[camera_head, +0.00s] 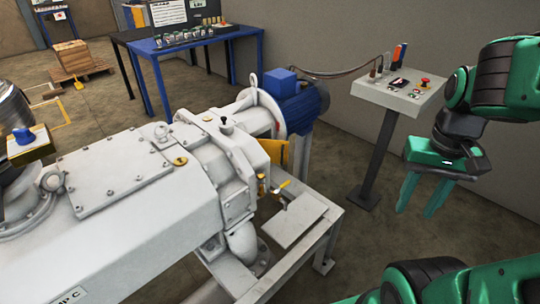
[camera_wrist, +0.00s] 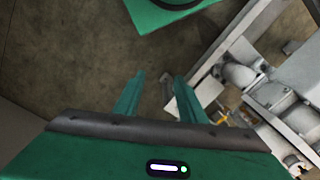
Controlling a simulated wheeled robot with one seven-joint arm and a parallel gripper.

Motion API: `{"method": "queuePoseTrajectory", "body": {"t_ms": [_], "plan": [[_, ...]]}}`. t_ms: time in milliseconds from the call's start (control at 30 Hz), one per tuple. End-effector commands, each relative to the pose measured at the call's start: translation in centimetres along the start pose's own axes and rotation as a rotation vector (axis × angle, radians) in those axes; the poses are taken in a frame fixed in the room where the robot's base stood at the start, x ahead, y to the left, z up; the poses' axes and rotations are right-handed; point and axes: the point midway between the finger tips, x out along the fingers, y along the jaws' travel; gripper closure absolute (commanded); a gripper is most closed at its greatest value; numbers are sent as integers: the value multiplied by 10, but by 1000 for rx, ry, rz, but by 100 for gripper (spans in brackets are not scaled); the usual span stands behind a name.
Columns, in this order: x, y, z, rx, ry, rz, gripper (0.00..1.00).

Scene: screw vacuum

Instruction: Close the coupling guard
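The grey pump (camera_head: 135,185) stretches across the left and middle of the head view, with the blue motor (camera_head: 302,103) at its far end. A yellow-orange panel (camera_head: 277,153), which looks like the coupling guard, stands near the coupling between them. It is partly hidden behind the pump housing, and I cannot tell its exact angle. My gripper (camera_head: 418,210) hangs at the right, fingers pointing down, well apart from the panel. Its two green fingers are spread with nothing between them. They also show in the wrist view (camera_wrist: 158,80), above bare floor.
A control stand (camera_head: 398,94) with buttons and a red knob stands behind my gripper, beside the wall. A pale frame with a flat plate (camera_head: 294,217) lies between pump and gripper. A blue table (camera_head: 183,40) is at the back. Floor under my gripper is clear.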

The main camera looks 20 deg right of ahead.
Motion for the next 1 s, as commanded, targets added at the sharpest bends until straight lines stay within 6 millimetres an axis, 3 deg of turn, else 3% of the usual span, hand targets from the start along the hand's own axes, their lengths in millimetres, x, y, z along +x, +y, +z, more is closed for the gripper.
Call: {"method": "queuePoseTrajectory", "body": {"t_ms": [33, 133, 267, 467, 700, 1000], "plan": [[-4, 4, 7, -2, 13, -5, 76], [-6, 0, -7, -11, 29, 8, 100], [-5, -18, -47, -41, 67, 40, 100], [5, -66, -119, -104, 149, 76, 100], [33, -144, -192, -192, 241, 76, 100], [92, -266, -253, -298, 337, 13, 100]]}}
